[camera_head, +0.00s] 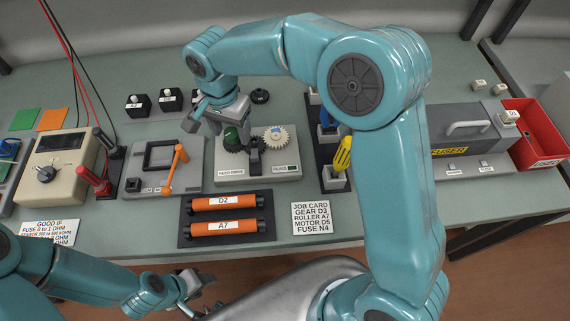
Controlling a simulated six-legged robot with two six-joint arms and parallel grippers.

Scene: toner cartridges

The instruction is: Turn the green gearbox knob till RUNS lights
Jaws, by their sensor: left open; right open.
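The gearbox (288,173) is a light grey box near the middle of the table, with a white gear (277,138) and dark gears on top. Its green knob (231,136) stands at the left of the gears, partly hidden by my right gripper. The RUNS label (281,168) has a small dark window beside it, which looks unlit. My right gripper (217,125) is open, with its fingers close over and beside the knob; whether they touch it I cannot tell. My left gripper (198,300) is open and empty, low in front of the table edge.
A board with two orange rollers (224,203) and a job card (311,217) lie in front of the gearbox. A unit with an orange lever (177,168) stands left, a yellow-handled screwdriver (343,154) right. A meter (62,165) and a red bin (538,130) stand farther out.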

